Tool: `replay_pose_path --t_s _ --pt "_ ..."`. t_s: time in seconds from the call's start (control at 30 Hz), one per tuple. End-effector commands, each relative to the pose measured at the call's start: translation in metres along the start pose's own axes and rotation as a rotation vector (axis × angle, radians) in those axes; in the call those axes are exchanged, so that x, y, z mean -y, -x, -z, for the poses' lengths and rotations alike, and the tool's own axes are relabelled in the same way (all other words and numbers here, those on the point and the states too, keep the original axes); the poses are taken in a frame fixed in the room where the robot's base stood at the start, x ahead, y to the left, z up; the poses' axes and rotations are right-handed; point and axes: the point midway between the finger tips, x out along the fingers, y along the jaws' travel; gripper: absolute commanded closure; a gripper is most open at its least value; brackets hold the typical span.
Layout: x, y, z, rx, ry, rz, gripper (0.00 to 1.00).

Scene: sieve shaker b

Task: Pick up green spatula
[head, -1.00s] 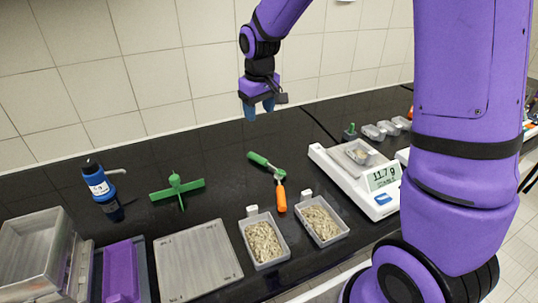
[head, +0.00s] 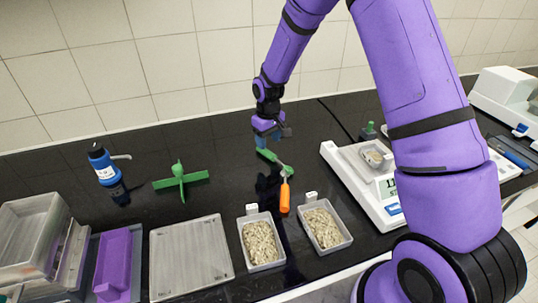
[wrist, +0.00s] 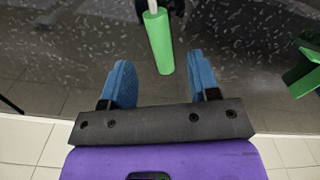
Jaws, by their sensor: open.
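The green spatula (head: 273,161) lies on the black bench, its green handle towards the wall and its far end beside an orange-handled tool (head: 285,197). In the wrist view, the green handle (wrist: 159,42) points down between the two blue fingers, its end just past the fingertips. The rest of it runs off the top of the picture. My gripper (head: 266,142) is open and empty at the wall-side end of the handle. In the wrist view, my gripper (wrist: 161,72) has the handle between its tips; whether they touch is not clear.
A green cross-shaped stand (head: 181,182) is to the left, and its edge shows in the wrist view (wrist: 303,72). Two trays of grains (head: 261,241) (head: 326,227) sit in front. A balance (head: 350,180) stands right. Bare bench lies left of the spatula.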

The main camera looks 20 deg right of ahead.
Motion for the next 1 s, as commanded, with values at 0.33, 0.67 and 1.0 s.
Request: replay_pose_path --t_s 0.33,0.67,1.0 --pt "0.000 -0.025 0.000 0.002 0.000 0.000 0.45" --pt "-0.001 -0.057 0.001 -0.001 0.001 0.000 0.45" --pt "-0.001 -0.057 0.001 -0.001 0.000 0.000 0.88"
